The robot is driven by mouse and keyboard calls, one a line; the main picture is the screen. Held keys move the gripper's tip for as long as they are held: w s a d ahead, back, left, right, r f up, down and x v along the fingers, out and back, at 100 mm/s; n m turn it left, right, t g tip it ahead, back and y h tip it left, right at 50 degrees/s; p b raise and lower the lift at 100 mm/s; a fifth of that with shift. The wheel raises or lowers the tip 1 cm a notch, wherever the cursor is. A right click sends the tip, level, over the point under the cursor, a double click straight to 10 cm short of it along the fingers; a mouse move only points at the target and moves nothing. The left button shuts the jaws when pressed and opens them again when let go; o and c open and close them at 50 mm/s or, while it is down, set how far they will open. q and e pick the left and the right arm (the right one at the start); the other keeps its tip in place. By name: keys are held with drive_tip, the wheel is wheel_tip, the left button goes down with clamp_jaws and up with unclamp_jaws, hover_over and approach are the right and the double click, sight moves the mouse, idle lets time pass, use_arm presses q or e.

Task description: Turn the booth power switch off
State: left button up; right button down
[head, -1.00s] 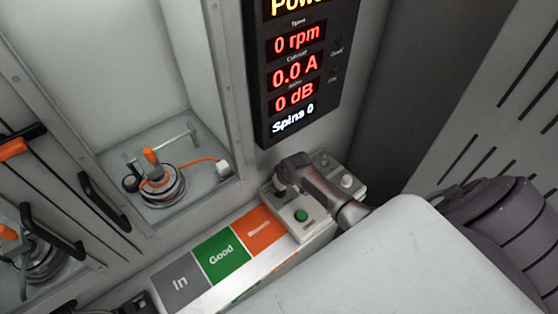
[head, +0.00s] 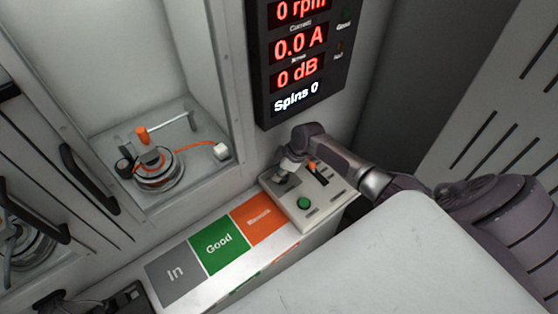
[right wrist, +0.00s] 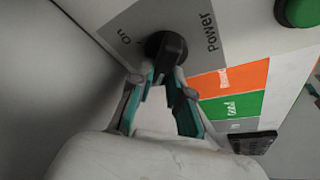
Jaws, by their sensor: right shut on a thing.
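The booth power switch is a black rotary knob (right wrist: 166,47) on a light panel, between the printed words "on" and "Power" in the right wrist view. My right gripper (right wrist: 168,92) is shut on the knob's end, with its teal-padded fingertips at either side. In the head view my right gripper (head: 284,172) reaches down onto the far left part of the control box (head: 328,200) and hides the knob. The knob's exact setting is hard to tell.
A green button (head: 303,202) and an orange-tipped lever (head: 313,166) are close to my right gripper. The display (head: 300,60) hangs above, showing zeros. "In", "Good" (head: 219,242) and orange tiles lie left. A motor (head: 158,168) sits in the booth.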

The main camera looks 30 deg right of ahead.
idle(0.3)
drive_tip(key=shift+n, duration=0.3)
drive_tip(key=c, duration=1.1)
unclamp_jaws()
drive_tip(key=shift+r, duration=0.1)
drive_tip(key=v, duration=1.2)
drive_tip(key=shift+w, duration=0.1)
